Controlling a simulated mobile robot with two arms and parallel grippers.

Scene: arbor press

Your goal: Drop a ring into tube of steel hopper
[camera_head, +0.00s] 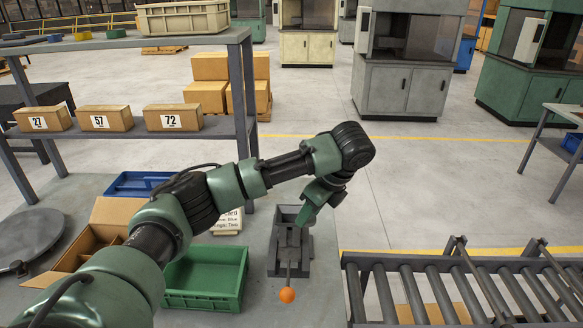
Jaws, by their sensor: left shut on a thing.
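My left arm comes in from the left and bends down over a grey steel device (289,262) with an orange ball (287,295) at its front. The boxy grey top of this device (285,212) may be the steel hopper; I cannot make out its tube. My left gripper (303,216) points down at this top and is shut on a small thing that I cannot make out. I cannot tell whether it touches the device. My right gripper is not in view.
A green crate (205,302) stands left of the device, and a divided cardboard box (105,218) and a blue tray (135,184) lie farther left. A roller conveyor (455,285) is at the right. Numbered boxes (107,117) stand on the lower shelf.

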